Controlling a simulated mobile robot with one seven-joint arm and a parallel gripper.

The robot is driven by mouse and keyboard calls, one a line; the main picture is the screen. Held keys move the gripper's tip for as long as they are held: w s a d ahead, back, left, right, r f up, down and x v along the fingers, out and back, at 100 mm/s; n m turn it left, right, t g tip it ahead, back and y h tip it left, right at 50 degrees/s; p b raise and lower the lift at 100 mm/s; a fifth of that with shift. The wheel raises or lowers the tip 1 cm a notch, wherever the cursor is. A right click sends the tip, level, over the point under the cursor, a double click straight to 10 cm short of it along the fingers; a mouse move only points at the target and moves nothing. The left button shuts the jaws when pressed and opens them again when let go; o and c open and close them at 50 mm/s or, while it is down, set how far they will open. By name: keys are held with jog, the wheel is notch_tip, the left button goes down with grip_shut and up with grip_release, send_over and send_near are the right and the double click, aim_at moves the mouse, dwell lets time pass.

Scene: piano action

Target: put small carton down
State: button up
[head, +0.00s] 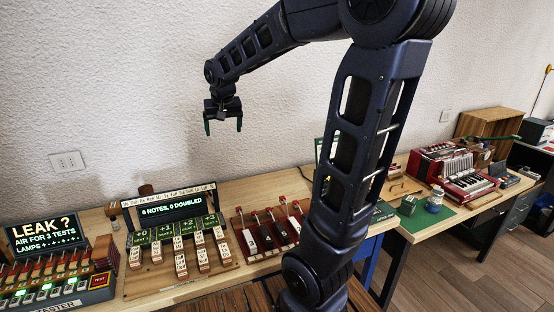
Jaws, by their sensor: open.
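My gripper (223,127) hangs fingers-down, open and empty, well above the bench and in front of the white wall. No carton is between its fingers. A small green box (408,205) sits on the green mat (428,226) at the right, next to a small jar with a blue band (435,199). I cannot tell whether this box is the small carton. My arm crosses the middle of the view and hides part of the bench behind it.
On the bench (222,188) stand a tester with a "LEAK ?" display (44,233), a key rig with a "0 NOTES, 0 DOUBLED" screen (178,211) and a red lever unit (266,232).

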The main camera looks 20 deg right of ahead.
jog(key=s+d+f, duration=0.1)
jog(key=s+d, duration=0.4)
jog(key=s, duration=0.6)
jog(key=s+d+f, duration=0.2)
jog(key=s+d, duration=0.3)
jog(key=s, duration=0.6)
jog(key=shift+s+n, duration=0.3)
jog(key=shift+s, duration=0.05)
jog(key=shift+f, duration=0.1)
